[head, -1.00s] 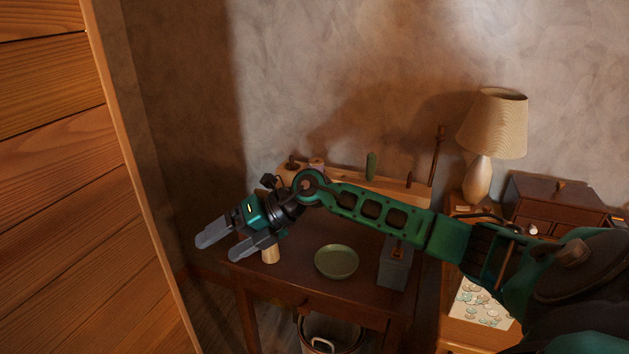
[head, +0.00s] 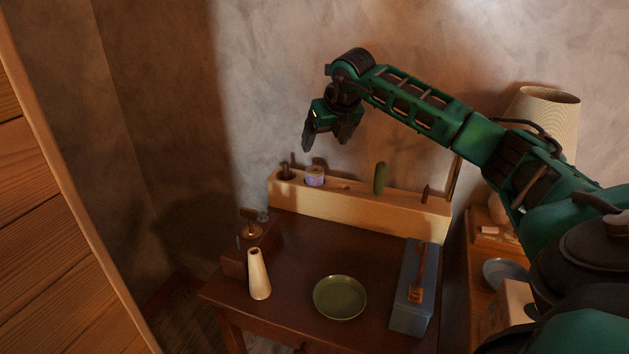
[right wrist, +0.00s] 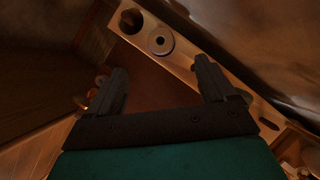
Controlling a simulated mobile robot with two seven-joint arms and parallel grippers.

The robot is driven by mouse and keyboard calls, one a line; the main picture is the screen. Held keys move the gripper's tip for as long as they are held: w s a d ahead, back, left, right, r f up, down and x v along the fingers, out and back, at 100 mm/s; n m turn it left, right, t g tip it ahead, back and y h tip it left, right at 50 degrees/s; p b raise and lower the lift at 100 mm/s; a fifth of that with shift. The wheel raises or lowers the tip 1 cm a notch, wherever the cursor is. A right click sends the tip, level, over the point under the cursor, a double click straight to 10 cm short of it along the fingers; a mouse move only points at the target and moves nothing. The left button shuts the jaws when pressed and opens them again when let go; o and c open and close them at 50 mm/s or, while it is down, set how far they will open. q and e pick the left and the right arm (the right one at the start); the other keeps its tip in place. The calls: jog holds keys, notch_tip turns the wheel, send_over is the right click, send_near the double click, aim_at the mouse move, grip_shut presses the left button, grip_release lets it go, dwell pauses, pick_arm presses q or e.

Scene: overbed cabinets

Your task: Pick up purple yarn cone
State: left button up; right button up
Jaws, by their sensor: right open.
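The purple yarn cone (head: 315,177) stands in the wooden rack (head: 350,208) at the back of the dark table, near the rack's left end. Only its upper part shows above the rack. In the right wrist view a round grey top with a dark centre hole (right wrist: 160,41), which looks like the cone, sits beyond my fingers. My right gripper (head: 325,146) is open and empty, pointing down above the cone and apart from it. In the right wrist view its two fingers (right wrist: 160,90) are spread wide. My left gripper is not in view.
The rack also holds a dark item (head: 285,172) left of the cone and a green one (head: 380,178) to its right. A cream cone (head: 259,275), green dish (head: 340,297) and grey-blue box (head: 412,290) stand on the table. A lamp (head: 548,115) is behind my right arm.

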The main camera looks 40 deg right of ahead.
send_near(316, 167)
jog(key=shift+w+a+f, duration=0.2)
jog(key=shift+a+f, duration=0.05)
jog(key=shift+f, duration=0.35)
jog(key=shift+w+a+f, duration=0.2)
jog(key=shift+a+f, duration=0.05)
jog(key=shift+f, duration=0.35)
jog(key=shift+b+x, duration=0.55)
jog(key=shift+x, duration=2.5)
jog(key=shift+s+d, duration=0.1)
jog(key=shift+d, duration=0.05)
jog(key=c, duration=1.4)
jog(key=shift+c, duration=0.2)
